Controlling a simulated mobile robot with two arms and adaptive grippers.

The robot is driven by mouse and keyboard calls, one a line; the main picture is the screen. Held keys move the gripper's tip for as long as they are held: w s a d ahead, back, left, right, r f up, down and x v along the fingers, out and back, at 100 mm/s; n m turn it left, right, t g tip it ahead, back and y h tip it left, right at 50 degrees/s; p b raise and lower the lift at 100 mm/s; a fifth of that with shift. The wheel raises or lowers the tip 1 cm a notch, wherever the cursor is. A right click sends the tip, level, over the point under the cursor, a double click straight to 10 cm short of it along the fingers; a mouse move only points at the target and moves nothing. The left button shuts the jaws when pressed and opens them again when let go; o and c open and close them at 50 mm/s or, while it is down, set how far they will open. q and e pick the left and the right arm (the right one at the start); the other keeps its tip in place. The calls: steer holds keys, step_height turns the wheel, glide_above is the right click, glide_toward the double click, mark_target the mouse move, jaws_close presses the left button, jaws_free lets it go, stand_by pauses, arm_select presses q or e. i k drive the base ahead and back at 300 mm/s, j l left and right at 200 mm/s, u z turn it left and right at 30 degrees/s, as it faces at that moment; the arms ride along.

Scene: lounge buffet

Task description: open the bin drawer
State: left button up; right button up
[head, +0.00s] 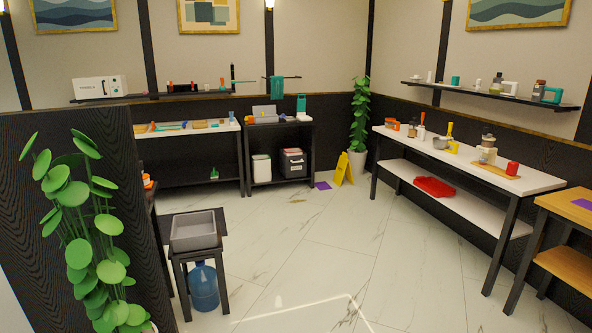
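Under the small dark side table (280,127) at the back stand a white bin-like container (261,169) and a dark box (293,164) with a pale label on its front. Both are far off and small. I cannot tell which of them, if either, has the bin drawer, and no drawer is seen standing out. Neither of my grippers is in view.
A grey tub (195,231) sits on a small black stand with a blue water bottle (203,288) beneath. A long white-topped table (395,138) runs along the right. The middle floor is clear.

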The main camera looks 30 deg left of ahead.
mark_target(291, 166)
steer(key=i+j+u, duration=0.45)
steer(key=i, duration=0.15)
steer(key=i+j+u, duration=0.3)
steer(key=i, duration=0.65)
steer(key=i+u, duration=0.3)
steer(key=i, duration=1.65)
steer(key=i+j+z, duration=0.1)
steer(key=i, duration=0.95)
steer(key=i+j, duration=0.15)
steer(key=i, duration=0.85)
steer(key=i+j, duration=0.1)
steer(key=i, duration=0.9)
steer(key=l+z, duration=0.05)
